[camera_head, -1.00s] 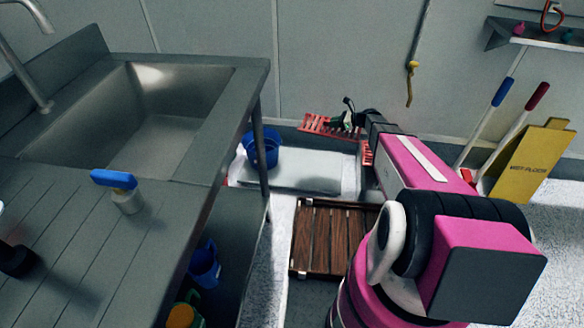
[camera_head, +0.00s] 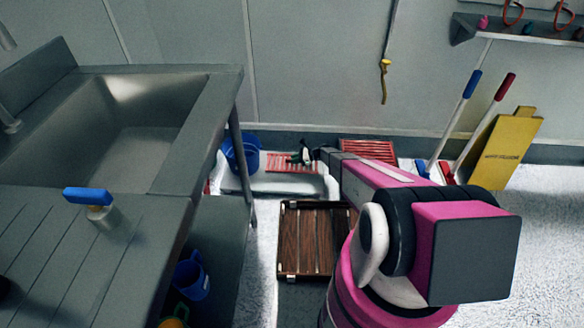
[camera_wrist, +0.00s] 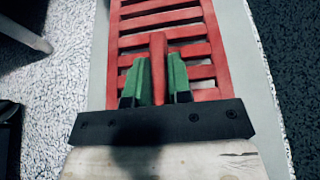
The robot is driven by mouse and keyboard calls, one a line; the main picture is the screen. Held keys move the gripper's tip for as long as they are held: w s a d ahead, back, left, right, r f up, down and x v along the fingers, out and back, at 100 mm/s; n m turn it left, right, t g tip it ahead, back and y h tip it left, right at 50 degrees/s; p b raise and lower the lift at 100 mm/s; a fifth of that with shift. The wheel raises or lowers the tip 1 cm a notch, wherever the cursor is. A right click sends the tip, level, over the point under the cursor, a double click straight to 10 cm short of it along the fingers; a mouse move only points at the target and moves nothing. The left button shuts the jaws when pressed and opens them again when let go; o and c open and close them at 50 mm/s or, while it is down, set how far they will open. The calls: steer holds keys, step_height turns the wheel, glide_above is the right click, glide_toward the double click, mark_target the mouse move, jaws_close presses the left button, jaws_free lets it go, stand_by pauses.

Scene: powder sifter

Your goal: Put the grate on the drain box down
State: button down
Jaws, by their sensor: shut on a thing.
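The red slatted grate (camera_head: 293,163) is over the pale drain box (camera_head: 275,184) on the floor by the back wall. In the wrist view the grate (camera_wrist: 133,42) lies lengthwise ahead of me, with pale grey surface (camera_wrist: 237,50) on both sides. My gripper (camera_wrist: 158,75) has green fingers shut on the grate's red middle bar. I cannot tell whether the grate touches the box. The near end of the grate is hidden by my gripper in the wrist view.
A second red slatted piece (camera_head: 367,150) lies by the wall to the right. A blue bucket (camera_head: 241,153) stands left of the grate. A brown wooden rack (camera_head: 300,240) lies in front. The sink counter (camera_head: 150,215) stands at left, a yellow sign (camera_head: 502,150) at right.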

mark_target(295, 166)
steer(key=shift+f, duration=2.75)
steer(key=shift+f, duration=0.15)
steer(key=c, duration=1)
jaws_free()
steer(key=shift+c, duration=0.2)
